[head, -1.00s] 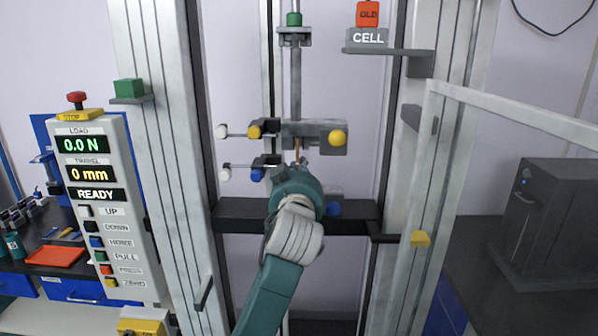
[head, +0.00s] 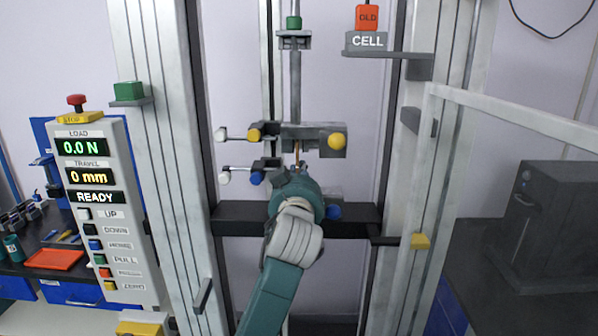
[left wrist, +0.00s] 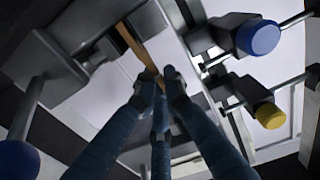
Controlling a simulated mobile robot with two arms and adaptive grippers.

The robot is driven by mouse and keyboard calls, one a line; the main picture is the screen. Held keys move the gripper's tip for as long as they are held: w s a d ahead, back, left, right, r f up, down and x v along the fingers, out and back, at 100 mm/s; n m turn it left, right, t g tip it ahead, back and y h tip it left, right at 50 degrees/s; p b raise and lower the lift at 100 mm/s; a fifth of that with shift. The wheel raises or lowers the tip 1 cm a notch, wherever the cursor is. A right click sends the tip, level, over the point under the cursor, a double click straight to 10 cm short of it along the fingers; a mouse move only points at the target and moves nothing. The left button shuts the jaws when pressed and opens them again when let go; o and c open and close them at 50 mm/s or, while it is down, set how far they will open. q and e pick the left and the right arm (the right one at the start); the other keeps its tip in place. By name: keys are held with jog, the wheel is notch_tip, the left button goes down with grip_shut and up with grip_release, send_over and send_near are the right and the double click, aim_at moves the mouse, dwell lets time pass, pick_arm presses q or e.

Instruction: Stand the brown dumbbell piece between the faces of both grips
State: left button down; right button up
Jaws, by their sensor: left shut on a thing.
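My left gripper (head: 302,166) is shut on the brown dumbbell piece (head: 297,152), seen as a thin upright strip in the head view. In the left wrist view the gripper (left wrist: 163,82) pinches one end of the brown strip (left wrist: 136,46), which runs between grey grip blocks. The upper grip (head: 320,130) has yellow knobs and stands just above my fingers. The lower grip has blue knobs (head: 257,178) and is mostly hidden behind my gripper. I cannot tell whether either grip's faces touch the piece. My right gripper is not in view.
Frame columns stand left (head: 165,130) and right (head: 440,150) of the grips. A control panel (head: 100,200) reads 0.0 N, 0 mm and READY. A pale bar (head: 510,115) crosses at the right. White-ended rods (head: 222,134) stick out left of the grips.

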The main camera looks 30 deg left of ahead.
pick_arm(q)
jog(key=c, duration=1.8)
grip_release()
jog(key=shift+o, duration=0.2)
jog(key=v, duration=1.2)
jog(key=shift+s, duration=0.1)
